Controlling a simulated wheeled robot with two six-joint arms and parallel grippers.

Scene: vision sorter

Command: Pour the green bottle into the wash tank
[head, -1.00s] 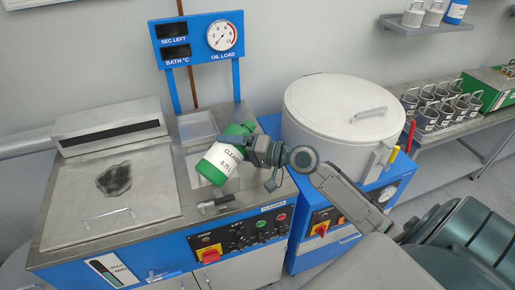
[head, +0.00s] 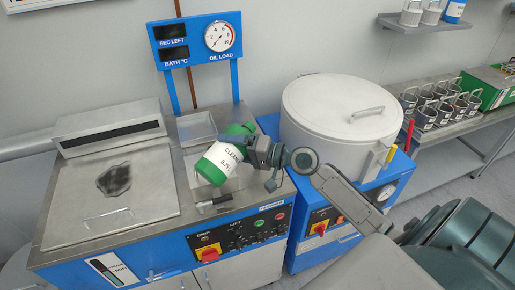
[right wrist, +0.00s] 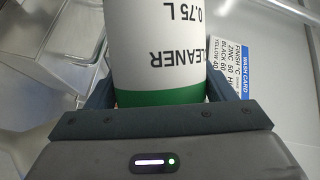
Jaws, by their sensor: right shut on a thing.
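The green bottle (head: 221,158) has a white label reading CLEANER 0.75 L. It is tilted, with its lower end toward the front left, above the steel top of the blue wash machine (head: 120,235). My right gripper (head: 254,150) is shut around the bottle's side. The right wrist view shows the bottle (right wrist: 160,45) between both fingers, its label upside down. A clear-walled basin (head: 197,127) is set in the machine top behind the bottle, which partly hides the space below it. I see no liquid flowing. My left gripper is out of view.
A large white lidded drum (head: 340,115) stands close to the right of my gripper. A gauge panel (head: 197,42) rises behind. Several small baskets (head: 432,108) stand on the right bench.

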